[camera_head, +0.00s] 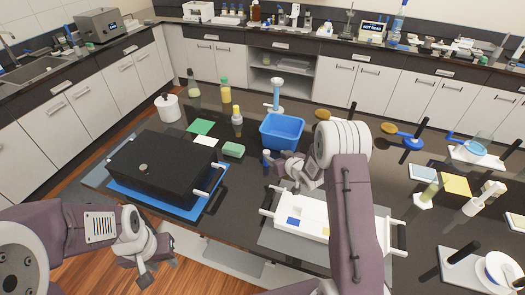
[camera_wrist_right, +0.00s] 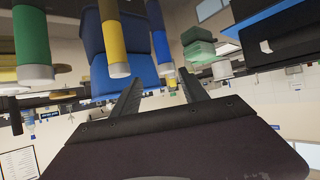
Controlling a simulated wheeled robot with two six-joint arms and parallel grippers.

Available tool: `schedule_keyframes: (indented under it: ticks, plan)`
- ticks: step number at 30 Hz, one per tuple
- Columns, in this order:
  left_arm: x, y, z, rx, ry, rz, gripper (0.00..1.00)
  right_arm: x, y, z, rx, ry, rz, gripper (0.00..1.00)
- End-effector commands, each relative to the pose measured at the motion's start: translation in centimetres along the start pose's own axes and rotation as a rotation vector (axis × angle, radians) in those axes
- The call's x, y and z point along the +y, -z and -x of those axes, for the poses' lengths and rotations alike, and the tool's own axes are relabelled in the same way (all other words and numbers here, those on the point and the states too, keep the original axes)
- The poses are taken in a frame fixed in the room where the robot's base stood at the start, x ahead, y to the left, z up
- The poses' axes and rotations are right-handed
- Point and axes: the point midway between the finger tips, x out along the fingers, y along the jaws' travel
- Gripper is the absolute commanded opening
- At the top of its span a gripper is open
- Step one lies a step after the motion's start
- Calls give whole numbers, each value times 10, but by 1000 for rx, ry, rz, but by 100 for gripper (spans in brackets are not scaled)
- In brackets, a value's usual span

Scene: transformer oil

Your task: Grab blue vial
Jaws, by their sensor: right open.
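The blue vial (camera_wrist_right: 157,38) shows in the right wrist view, which looks upside down. It has a pale lower end and stands beyond my right gripper (camera_wrist_right: 158,86), roughly in line with the gap between its fingers. That gripper is open, with nothing between the fingertips. A yellow vial (camera_wrist_right: 113,38) and a thicker green vial (camera_wrist_right: 32,45) are beside the blue one. In the head view my right gripper (camera_head: 276,168) is in front of the blue bin, beside a small blue thing (camera_head: 266,157) that may be the vial. My left gripper (camera_head: 146,274) is at the lower left, away from the vials.
The blue bin (camera_head: 283,128) stands mid-table, with a green sponge-like block (camera_head: 233,149) to its left. A black case (camera_head: 160,172) is at the left. A white tray (camera_head: 302,207) lies in front, partly behind my right arm. Glassware and pads crowd the right.

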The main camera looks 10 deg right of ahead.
Motion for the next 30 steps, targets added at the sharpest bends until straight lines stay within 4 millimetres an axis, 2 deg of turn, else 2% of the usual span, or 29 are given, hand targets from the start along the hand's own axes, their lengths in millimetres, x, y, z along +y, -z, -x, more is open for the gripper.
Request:
schedule_keyframes:
  ticks: [4, 10, 14, 18, 26, 29, 30]
  plan:
    - [0, 0, 8, -1, 0, 0, 36, -1, 2, -22, -2, 2, 1, 52]
    - [0, 1, 11, 0, 0, 0, 36, -3, 1, -32, -4, 2, 0, 52]
    - [0, 2, 23, 0, 0, 0, 36, -8, 3, -55, -4, 3, 1, 52]
    - [0, 2, 23, 0, 0, 0, 36, -7, 1, -74, -2, 1, 1, 52]
    - [0, 2, 23, 0, 0, 0, 36, -7, 0, -79, -2, 1, 0, 52]
    - [0, 2, 23, 0, 0, 0, 36, -7, 0, -79, -2, 1, 0, 27]
    - [0, 2, 23, 0, 0, 0, 36, -7, 0, -79, -2, 1, 0, 16]
